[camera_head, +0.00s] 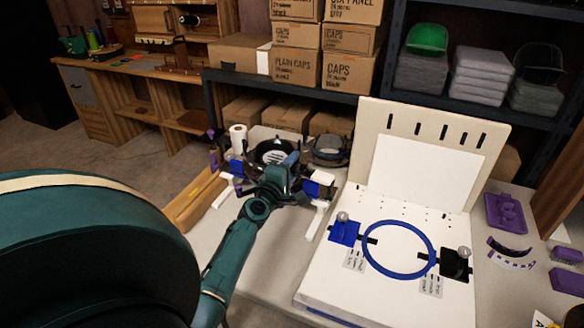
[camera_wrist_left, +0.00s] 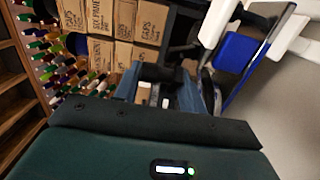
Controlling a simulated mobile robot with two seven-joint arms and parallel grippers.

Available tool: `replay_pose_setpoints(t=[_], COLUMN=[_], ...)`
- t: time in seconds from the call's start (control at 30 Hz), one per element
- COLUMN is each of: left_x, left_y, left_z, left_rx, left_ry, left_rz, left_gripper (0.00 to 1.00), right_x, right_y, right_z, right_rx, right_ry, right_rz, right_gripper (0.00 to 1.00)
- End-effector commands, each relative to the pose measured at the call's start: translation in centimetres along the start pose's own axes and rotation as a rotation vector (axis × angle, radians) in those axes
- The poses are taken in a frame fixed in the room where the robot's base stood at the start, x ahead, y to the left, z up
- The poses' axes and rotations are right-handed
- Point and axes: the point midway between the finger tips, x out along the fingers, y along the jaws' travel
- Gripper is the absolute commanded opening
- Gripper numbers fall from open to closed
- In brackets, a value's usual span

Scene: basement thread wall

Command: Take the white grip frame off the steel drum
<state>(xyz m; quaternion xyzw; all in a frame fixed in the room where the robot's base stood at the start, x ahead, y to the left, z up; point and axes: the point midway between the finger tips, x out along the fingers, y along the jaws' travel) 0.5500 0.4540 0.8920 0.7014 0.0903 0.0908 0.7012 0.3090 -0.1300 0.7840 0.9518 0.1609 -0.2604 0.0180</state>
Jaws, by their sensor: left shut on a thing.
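My left gripper (camera_head: 284,178) reaches over the table from the left and is shut on the white grip frame. The frame's white bars show on both sides of it, the right one (camera_head: 317,220) slanting down toward the table, with blue parts near their upper ends. In the left wrist view white parts of the frame (camera_wrist_left: 218,22) stand at the top, beside a blue panel. The steel drum (camera_head: 272,152) is a dark metal ring just behind the gripper, partly hidden by it. I cannot tell whether frame and drum touch. My right gripper is not in view.
A white board (camera_head: 350,285) with a blue hoop (camera_head: 400,250) and an upright back panel stands right of the arm. A dark round holder (camera_head: 328,150) is behind the gripper. A wooden strip (camera_head: 195,200) lies at the table's left edge. Purple parts (camera_head: 507,212) lie far right.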

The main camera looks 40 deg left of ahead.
Motion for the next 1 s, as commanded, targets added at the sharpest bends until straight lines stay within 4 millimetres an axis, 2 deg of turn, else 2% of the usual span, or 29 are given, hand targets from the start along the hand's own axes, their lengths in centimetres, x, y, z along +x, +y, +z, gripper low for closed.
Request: replay_pose_setpoints(t=[0.07,0.33,0.57,0.6,1.0], left_x=[0.0,0.0,0.0,0.0,0.0], left_y=[0.0,0.0,0.9,1.2,4.5], left_z=[0.0,0.0,0.0,-0.1,0.0], left_rx=[0.0,0.001,0.003,0.003,0.003], left_ry=[0.0,0.0,0.001,0.001,0.001], left_rz=[-0.001,-0.001,0.004,0.004,0.004], left_gripper=[0.28,0.06,0.05,0.0,0.0], right_x=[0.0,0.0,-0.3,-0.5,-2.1], right_y=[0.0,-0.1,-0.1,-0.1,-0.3], right_z=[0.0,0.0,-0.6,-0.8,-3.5], right_rx=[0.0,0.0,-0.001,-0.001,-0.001], right_ry=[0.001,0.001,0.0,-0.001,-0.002], right_rz=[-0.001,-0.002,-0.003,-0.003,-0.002], right_gripper=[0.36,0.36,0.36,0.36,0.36])
